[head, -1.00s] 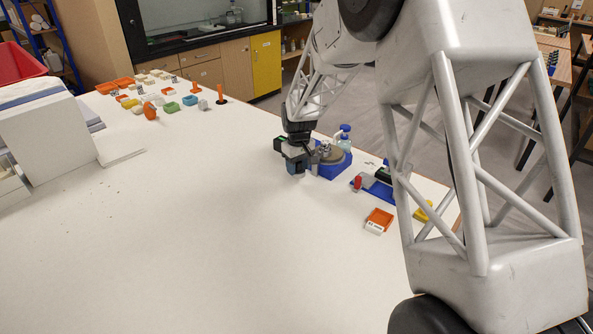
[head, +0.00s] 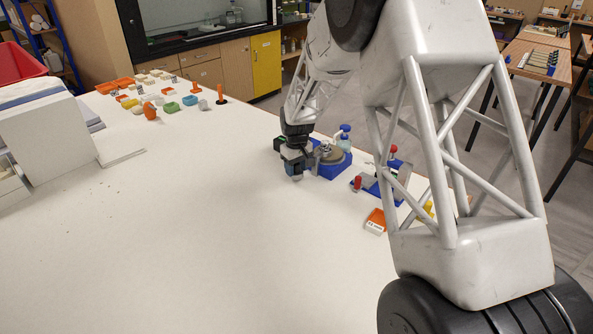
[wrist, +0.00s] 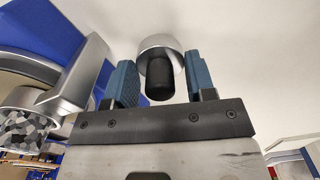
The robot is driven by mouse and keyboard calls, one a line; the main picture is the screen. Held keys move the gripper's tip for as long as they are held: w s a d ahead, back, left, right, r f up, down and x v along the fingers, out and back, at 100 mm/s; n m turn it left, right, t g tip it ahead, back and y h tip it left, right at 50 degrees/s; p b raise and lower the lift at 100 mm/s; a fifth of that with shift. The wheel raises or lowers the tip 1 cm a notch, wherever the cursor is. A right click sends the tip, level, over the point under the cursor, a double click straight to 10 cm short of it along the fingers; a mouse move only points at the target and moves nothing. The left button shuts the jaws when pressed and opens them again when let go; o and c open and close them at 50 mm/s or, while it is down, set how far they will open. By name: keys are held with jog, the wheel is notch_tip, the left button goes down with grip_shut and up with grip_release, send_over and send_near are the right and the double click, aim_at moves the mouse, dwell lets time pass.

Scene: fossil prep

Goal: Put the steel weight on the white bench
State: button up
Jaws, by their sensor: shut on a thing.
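The steel weight (wrist: 155,44), a silvery cylinder with a black knob, is between my gripper's blue finger pads (wrist: 160,78) in the wrist view. The gripper is shut on it. In the head view my gripper (head: 296,172) is low over the white bench (head: 200,230), just left of a blue-based device. The weight is small and mostly hidden by the gripper there. I cannot tell whether its underside touches the bench.
The blue-based device (head: 333,168) with a round grey top stands close to the gripper's right. A blue tray of tools and an orange box (head: 376,221) lie further right. Many small coloured parts lie at the back left. The bench's middle is clear.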

jog(key=shift+f, duration=0.55)
jog(key=shift+f, duration=0.15)
jog(key=o, duration=1.2)
notch_tip(320, 180, up, 12)
jog(key=shift+r, duration=0.15)
dwell(0.3)
jog(key=shift+s, duration=0.1)
